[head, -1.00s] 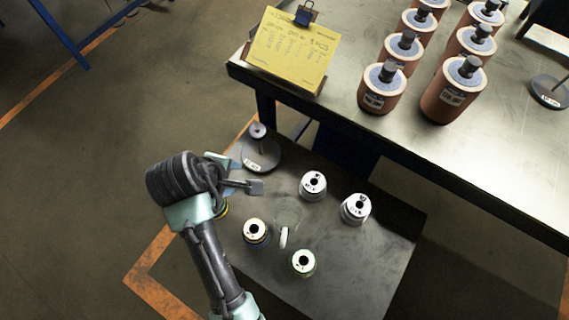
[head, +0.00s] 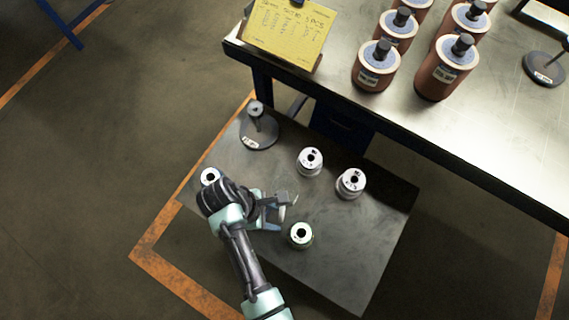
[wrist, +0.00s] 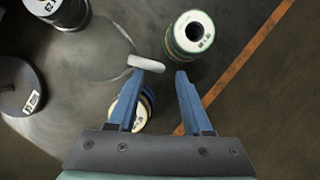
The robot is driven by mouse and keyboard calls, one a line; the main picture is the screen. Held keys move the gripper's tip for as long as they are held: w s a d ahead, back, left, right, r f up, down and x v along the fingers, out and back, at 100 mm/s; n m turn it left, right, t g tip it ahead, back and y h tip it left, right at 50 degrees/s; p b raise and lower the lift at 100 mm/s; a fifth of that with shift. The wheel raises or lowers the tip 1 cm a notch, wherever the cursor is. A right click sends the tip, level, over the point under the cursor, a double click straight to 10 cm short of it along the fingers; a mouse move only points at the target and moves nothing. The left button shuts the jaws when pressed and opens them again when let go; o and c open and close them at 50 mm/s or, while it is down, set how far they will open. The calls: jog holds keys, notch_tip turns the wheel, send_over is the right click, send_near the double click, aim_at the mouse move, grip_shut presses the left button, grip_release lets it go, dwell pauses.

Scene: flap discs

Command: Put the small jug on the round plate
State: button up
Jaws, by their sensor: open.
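The small jug looks like clear glass with a white handle. In the wrist view its faint round outline (wrist: 88,45) is at upper left and its handle (wrist: 147,63) is by the left fingertip. My gripper (wrist: 163,75) is open, with nothing visible between its blue fingers. In the head view the gripper (head: 283,207) is over the low table beside the pale handle, and the glass body is hard to make out. I cannot tell whether a finger touches the handle. The likeliest round plate is a grey disc with an upright post (head: 259,137), at the table's back left.
Several spool-like cylinders stand on the low table (head: 345,270): two white ones (head: 310,161) (head: 351,183) at right, a green-rimmed one (head: 300,235) in front, another (head: 210,177) at left. The workbench (head: 490,130) behind holds copper-coloured cylinders and a similar disc (head: 544,68).

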jog(key=x, duration=0.3)
jog(key=shift+d+f, duration=0.1)
jog(key=shift+f, duration=0.15)
jog(key=shift+c, duration=0.2)
grip_shut()
dwell(1.0)
